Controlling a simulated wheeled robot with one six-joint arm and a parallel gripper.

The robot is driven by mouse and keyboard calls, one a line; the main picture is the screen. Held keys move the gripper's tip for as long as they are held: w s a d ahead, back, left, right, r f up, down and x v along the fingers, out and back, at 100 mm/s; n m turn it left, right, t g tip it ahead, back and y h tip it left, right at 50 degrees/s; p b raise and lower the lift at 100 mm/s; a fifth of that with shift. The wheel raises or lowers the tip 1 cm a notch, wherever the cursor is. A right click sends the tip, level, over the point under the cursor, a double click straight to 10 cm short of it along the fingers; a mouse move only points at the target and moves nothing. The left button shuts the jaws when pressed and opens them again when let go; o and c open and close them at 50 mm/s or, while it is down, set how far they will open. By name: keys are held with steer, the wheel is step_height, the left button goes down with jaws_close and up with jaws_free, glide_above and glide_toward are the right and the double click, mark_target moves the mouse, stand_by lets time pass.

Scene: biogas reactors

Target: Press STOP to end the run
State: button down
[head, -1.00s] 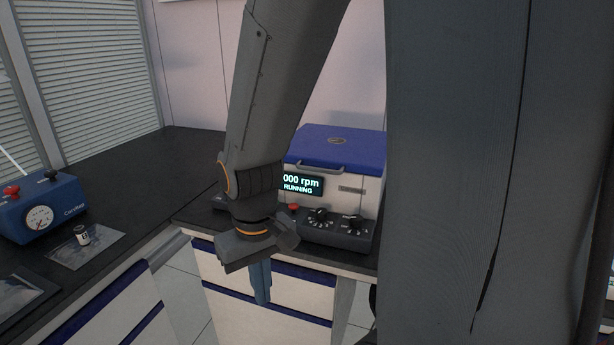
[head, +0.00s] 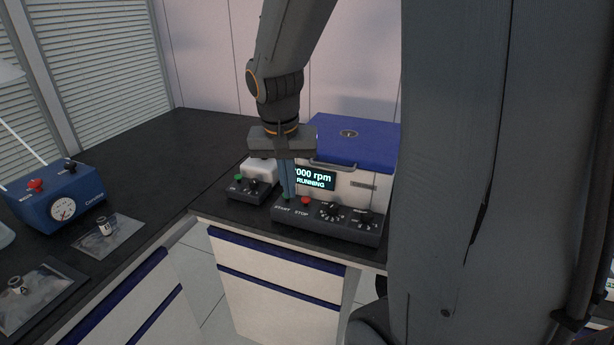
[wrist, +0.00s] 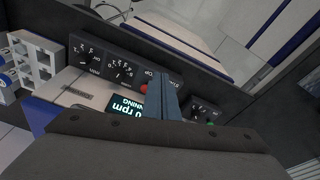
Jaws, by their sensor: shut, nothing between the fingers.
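The centrifuge (head: 345,185) has a blue lid, and its lit display (head: 314,179) reads "RUNNING" below a partly hidden rpm figure. The red STOP button (head: 305,200) is on its dark front panel, above the STOP label; it also shows in the wrist view (wrist: 144,88). A green button (head: 287,200) is to its left, beside the START label, partly hidden by my fingers. My gripper (head: 289,195) is shut and empty, pointing down at the panel's left part. Its blue fingers are just left of the red button in the head view; whether they touch the panel is unclear.
Two dark knobs (head: 329,211) and (head: 362,220) are right of STOP. A small device with a green button (head: 250,188) stands close on the left. A blue gauge box (head: 58,203) and vials on bags are farther left. The counter between is clear.

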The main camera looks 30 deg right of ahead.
steer(key=w+d+r+m+h+p, duration=0.1)
steer(key=w+d+r+m+p, duration=0.1)
steer(key=d+r, duration=0.3)
steer(key=shift+w+r+m, duration=0.7)
steer(key=shift+w+r, duration=0.1)
steer(key=shift+r, duration=0.05)
steer(key=p, duration=0.3)
glide_above(306, 198)
steer(key=f, duration=0.8)
steer(key=a+f, duration=0.1)
steer(key=f, duration=0.3)
steer(key=shift+s+f, duration=0.1)
steer(key=shift+s, duration=0.3)
steer(key=shift+f, duration=0.7)
